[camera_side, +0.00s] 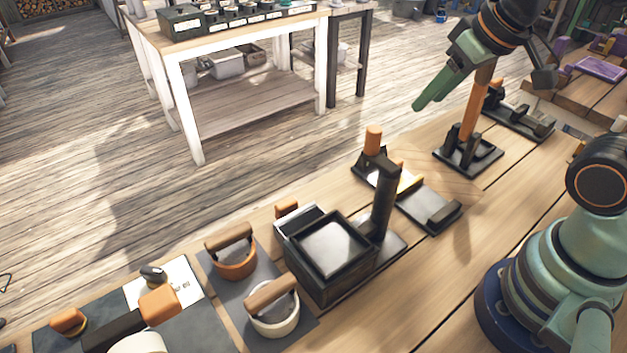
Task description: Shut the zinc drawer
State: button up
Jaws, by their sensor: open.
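A black box (330,272) with a shiny top panel stands on the bench near the picture's middle. A light grey metal-rimmed part (300,219) with an orange knob (287,208) sticks out on its far left side. It looks like the zinc drawer, pulled partly out. The black box hides its near part, and I cannot tell how far out it is. My gripper (482,94) is at the upper right, above the bench, open with its green and dark fingers spread wide. It is well apart from the drawer.
An orange post (478,100) on a black base rises close below my gripper. A black post (382,200) stands right beside the box. Two wood-handled round tools, one orange (236,262) and one cream (273,315), lie left of it. Bare wood (430,285) shows to the right.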

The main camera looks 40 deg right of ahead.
jog(key=shift+o, duration=0.3)
jog(key=o, duration=0.5)
jog(key=shift+o, duration=0.2)
jog(key=shift+w+a, duration=0.25)
jog(key=g, duration=0.6)
send_over(286, 202)
notch_tip(286, 202, down, 11)
notch_tip(286, 202, down, 11)
jog(key=shift+f, duration=0.2)
grip_shut()
